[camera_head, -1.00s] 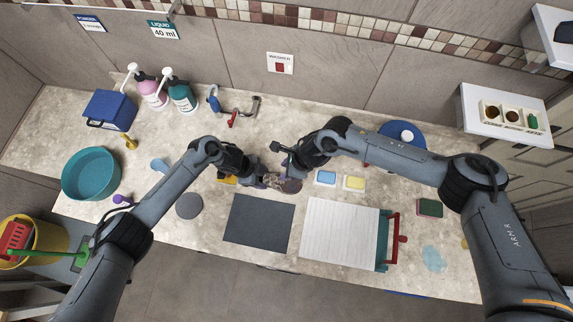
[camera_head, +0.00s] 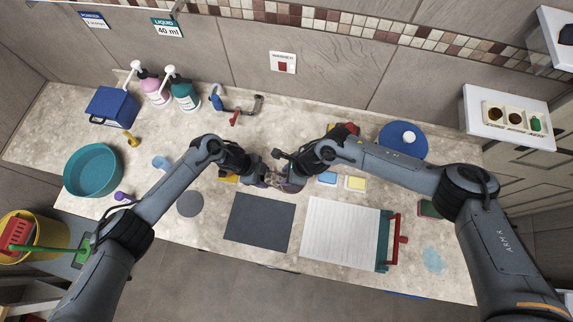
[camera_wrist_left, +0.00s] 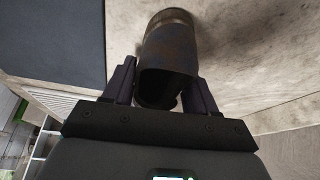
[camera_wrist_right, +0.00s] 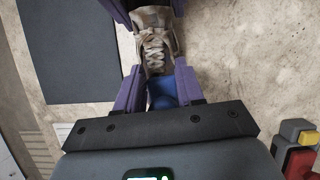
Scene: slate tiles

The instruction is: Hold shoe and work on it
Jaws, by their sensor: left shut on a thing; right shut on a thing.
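A worn shoe (camera_head: 276,180), brown and grey, is held above the counter. Its pale laces (camera_wrist_right: 153,52) show in the right wrist view. My left gripper (camera_head: 264,180) is shut on the shoe; its fingers flank a dark, brownish part of it (camera_wrist_left: 170,55) in the left wrist view. My right gripper (camera_head: 288,176) is close beside it. A blue thing (camera_wrist_right: 164,90) sits between the right fingers, just below the laces; I cannot tell whether it is a separate tool or part of the shoe. The arms hide much of the shoe in the head view.
A dark mat (camera_head: 259,222) and a ridged white mat (camera_head: 338,228) lie in front. Blue (camera_head: 327,178) and yellow (camera_head: 355,183) sponges lie to the right. A teal basin (camera_head: 93,170) stands left. Pump bottles, a blue box (camera_head: 113,107) and a blue round container (camera_head: 403,141) stand farther back.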

